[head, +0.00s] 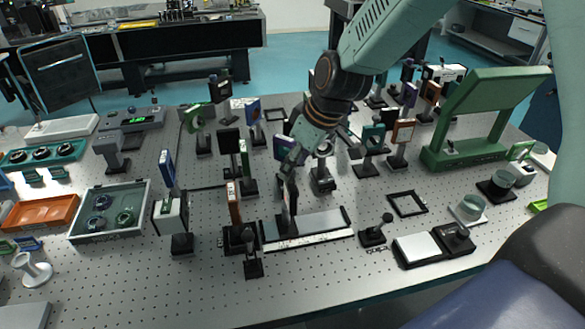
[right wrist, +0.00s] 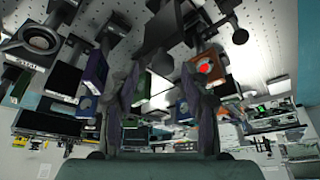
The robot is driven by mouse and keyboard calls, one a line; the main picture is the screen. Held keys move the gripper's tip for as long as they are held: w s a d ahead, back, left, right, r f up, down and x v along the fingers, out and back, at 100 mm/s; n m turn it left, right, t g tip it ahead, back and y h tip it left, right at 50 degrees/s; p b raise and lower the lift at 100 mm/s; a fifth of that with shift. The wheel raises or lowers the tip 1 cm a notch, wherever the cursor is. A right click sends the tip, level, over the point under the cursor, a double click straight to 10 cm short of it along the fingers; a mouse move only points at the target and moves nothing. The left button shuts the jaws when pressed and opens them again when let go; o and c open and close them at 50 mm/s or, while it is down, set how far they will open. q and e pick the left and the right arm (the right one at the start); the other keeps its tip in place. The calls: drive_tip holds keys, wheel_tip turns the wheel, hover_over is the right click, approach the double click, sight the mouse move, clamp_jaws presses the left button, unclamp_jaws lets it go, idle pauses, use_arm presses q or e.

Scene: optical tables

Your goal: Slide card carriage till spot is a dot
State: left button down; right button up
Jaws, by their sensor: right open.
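The card carriage (head: 290,208) is a dark upright piece on a low pale rail (head: 320,222) near the front middle of the table. It stands toward the rail's left part. My right gripper (head: 291,160) reaches down from the upper right and is just above the carriage's top; I cannot tell whether it touches. In the right wrist view its two dark fingers (right wrist: 168,100) stand apart. I cannot make out the card between them. A round red spot (right wrist: 205,68) shows on an orange-framed piece in that view. My left gripper is not in view.
An orange-framed optic (head: 234,203) and a black post (head: 252,262) stand left of the rail. A small black post (head: 375,232) stands at its right end. Several mounted optics crowd behind. A green stand (head: 470,150) is at right, and a grey tray (head: 110,225) at left.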

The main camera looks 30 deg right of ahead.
drive_tip(key=shift+w+a+f, duration=0.1)
drive_tip(key=shift+a+f, duration=0.05)
drive_tip(key=shift+f, duration=0.3)
drive_tip(key=shift+a, duration=0.3)
drive_tip(key=shift+d+f, duration=0.1)
drive_tip(key=shift+d, duration=0.05)
drive_tip(key=shift+d, duration=0.1)
drive_tip(key=shift+w+f, duration=0.1)
drive_tip(key=shift+w, duration=0.05)
drive_tip(key=shift+c, duration=0.9)
drive_tip(key=c, duration=0.4)
clamp_jaws()
drive_tip(key=shift+s, duration=0.2)
